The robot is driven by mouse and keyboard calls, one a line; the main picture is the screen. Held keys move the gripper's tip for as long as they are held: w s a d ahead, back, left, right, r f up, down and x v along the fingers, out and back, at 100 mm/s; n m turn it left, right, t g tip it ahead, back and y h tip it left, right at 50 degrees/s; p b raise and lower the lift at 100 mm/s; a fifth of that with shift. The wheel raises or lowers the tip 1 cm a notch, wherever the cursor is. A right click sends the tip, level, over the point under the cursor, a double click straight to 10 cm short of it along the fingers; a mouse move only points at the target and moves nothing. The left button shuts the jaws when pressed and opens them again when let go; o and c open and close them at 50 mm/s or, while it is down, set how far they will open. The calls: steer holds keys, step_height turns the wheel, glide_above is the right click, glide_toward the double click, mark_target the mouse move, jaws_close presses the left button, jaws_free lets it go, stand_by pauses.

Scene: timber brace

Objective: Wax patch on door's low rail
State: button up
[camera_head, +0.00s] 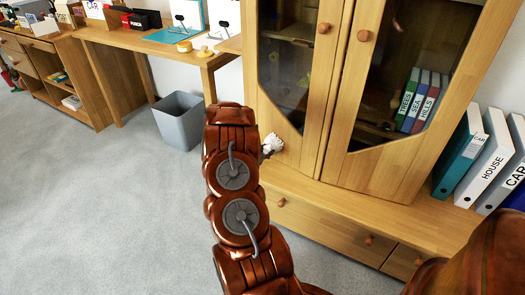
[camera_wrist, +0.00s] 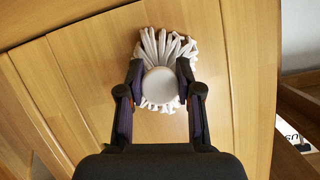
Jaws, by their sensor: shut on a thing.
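My gripper (camera_wrist: 160,80) is shut on a white tufted pad (camera_wrist: 161,84) with a round pale back, held between its two fingers. In the head view the pad (camera_head: 271,144) shows at the right of my arm, in front of the left cabinet door's low rail (camera_head: 290,148); the gripper itself is hidden behind my arm. In the wrist view the pad is in front of bare wood (camera_wrist: 85,70). I cannot tell whether it touches the wood. No distinct wax patch can be made out on the rail.
The right door (camera_head: 360,165) has a round knob and dark glass. Drawers (camera_head: 320,228) and a ledge lie below, with several binders (camera_head: 485,165) at right. A grey bin (camera_head: 180,120) stands left of my arm. A desk (camera_head: 110,35) holds yellow round items (camera_head: 184,46). Open carpet lies left.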

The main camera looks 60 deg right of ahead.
steer(key=shift+s+r, duration=0.1)
steer(key=shift+s, duration=1.5)
steer(key=shift+s+a, duration=0.25)
steer(key=shift+s, duration=1)
steer(key=shift+s+a, duration=0.25)
steer(key=shift+s, duration=1)
steer(key=shift+w+d+p, duration=0.2)
steer(key=shift+w+p, duration=0.4)
steer(key=shift+w, duration=0.25)
steer(key=shift+w+d+p, duration=0.2)
steer(key=shift+w+p, duration=0.95)
steer(key=shift+w, duration=2.05)
steer(key=shift+w+d+p, duration=0.15)
steer(key=shift+w+p, duration=0.2)
steer(key=shift+w, duration=0.6)
steer(key=shift+w+d+p, duration=0.15)
steer(key=shift+w+p, duration=0.15)
steer(key=shift+w, duration=0.65)
steer(key=shift+a, duration=0.1)
